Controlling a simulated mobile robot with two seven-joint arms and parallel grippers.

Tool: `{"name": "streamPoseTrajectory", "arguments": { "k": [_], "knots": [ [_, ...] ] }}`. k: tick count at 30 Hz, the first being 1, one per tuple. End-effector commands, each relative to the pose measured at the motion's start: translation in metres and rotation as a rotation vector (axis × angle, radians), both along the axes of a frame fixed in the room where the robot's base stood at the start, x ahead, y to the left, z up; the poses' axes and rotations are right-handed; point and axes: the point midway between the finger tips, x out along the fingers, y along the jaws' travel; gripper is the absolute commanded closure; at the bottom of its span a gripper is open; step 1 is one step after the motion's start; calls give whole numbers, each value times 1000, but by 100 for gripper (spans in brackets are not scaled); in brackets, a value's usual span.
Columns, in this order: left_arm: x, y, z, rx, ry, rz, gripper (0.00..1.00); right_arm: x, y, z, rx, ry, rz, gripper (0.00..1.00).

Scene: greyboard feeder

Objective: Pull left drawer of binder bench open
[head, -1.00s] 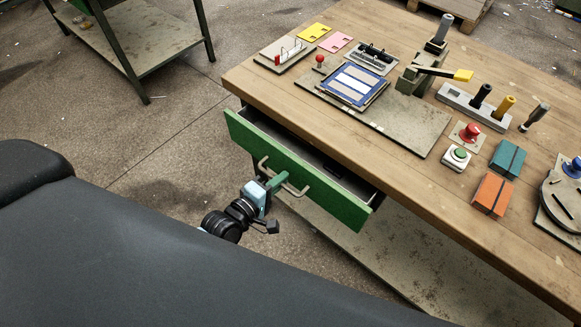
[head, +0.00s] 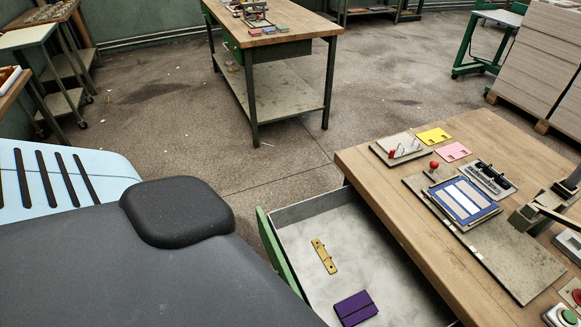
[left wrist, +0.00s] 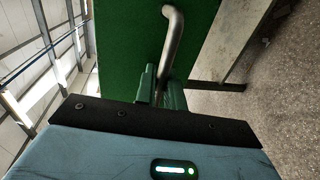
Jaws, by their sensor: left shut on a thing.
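The left drawer (head: 355,225) of the binder bench (head: 440,210) is pulled well out, with its pale inside showing. Its green front (head: 272,243) faces left in the head view and also fills the upper middle of the left wrist view (left wrist: 128,40). A bent metal handle (left wrist: 173,38) stands off this front. My left gripper (left wrist: 160,86) is shut on the handle, with its green fingers around the handle's lower part. In the head view my body hides the handle and left gripper. My right gripper is in neither current view.
A brass-coloured plate (head: 324,257) and a purple block (head: 355,308) lie in the drawer. The bench top holds a blue-framed fixture (head: 465,200) and yellow (head: 433,135) and pink cards (head: 453,151). Another workbench (head: 270,75) stands further back, with open floor between.

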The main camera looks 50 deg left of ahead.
Motion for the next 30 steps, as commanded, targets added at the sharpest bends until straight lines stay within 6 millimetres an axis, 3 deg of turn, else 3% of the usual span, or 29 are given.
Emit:
{"name": "streamPoseTrajectory", "arguments": {
  "k": [15,16,19,30],
  "knots": [
    [-6,3,0,-1,-2,0,100,0,0,0,-1,1,2,100],
    [-6,3,0,-1,-2,0,86,0,0,0,-1,1,2,100],
    [-6,3,0,0,-1,1,72,0,0,0,-1,1,2,100],
    [-12,4,0,0,1,0,72,0,0,-1,-1,1,2,100]
  ]
}}
